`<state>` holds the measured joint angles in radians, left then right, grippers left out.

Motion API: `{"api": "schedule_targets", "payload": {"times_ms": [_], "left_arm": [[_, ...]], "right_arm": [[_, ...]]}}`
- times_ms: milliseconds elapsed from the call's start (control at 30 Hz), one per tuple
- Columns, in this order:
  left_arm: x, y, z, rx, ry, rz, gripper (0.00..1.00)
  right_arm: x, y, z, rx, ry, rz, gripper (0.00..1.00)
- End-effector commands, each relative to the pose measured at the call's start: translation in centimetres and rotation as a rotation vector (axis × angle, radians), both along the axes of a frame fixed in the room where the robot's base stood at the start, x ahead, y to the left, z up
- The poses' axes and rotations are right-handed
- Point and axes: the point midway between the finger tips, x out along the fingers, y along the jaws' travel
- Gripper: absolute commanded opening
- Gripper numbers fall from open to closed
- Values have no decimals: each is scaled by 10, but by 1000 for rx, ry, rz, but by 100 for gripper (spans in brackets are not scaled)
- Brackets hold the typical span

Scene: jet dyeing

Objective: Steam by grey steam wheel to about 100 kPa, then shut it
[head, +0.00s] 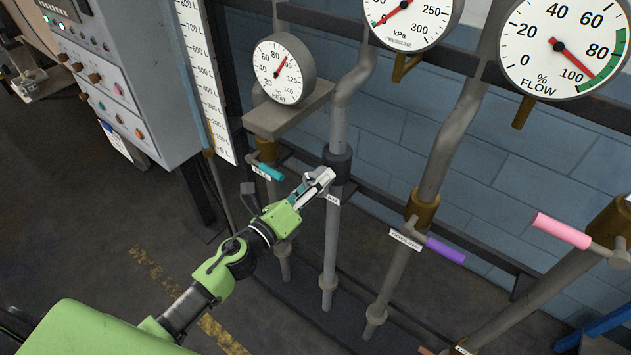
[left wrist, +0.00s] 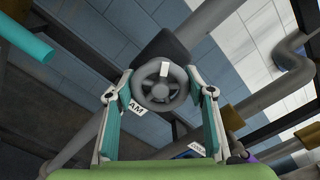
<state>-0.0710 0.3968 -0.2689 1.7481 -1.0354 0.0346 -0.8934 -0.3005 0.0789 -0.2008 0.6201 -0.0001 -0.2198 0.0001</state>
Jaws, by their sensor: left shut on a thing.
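The grey steam wheel (left wrist: 161,92) shows in the left wrist view, a spoked ring with a pale mark at its top, in front of a dark valve body (left wrist: 163,48). My left gripper (left wrist: 161,97) has one finger on each side of the wheel and is shut on it. In the head view the left gripper (head: 319,180) reaches the dark valve on the pipe and hides most of the wheel. A partly covered label (head: 333,199) ends in "AM". The pressure gauge (head: 408,18) is cut off at the top; its red needle points lower left, at the low end. My right gripper is not in view.
A teal handle (head: 271,172) is left of the wheel; purple (head: 445,250) and pink (head: 562,231) handles are to the right. A heat gauge (head: 284,70), flow gauge (head: 563,48) and control cabinet (head: 115,75) stand around. Floor at lower left is open.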

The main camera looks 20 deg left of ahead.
Motion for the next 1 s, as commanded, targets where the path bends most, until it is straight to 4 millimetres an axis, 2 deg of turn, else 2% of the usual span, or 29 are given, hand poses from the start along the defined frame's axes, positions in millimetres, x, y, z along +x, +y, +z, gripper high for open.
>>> {"api": "schedule_targets", "payload": {"times_ms": [700,1000], "left_arm": [[1,2,-1,-636,230,2,28],[1,2,-2,-849,308,2,28]], "right_arm": [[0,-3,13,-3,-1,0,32],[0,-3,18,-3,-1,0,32]]}}
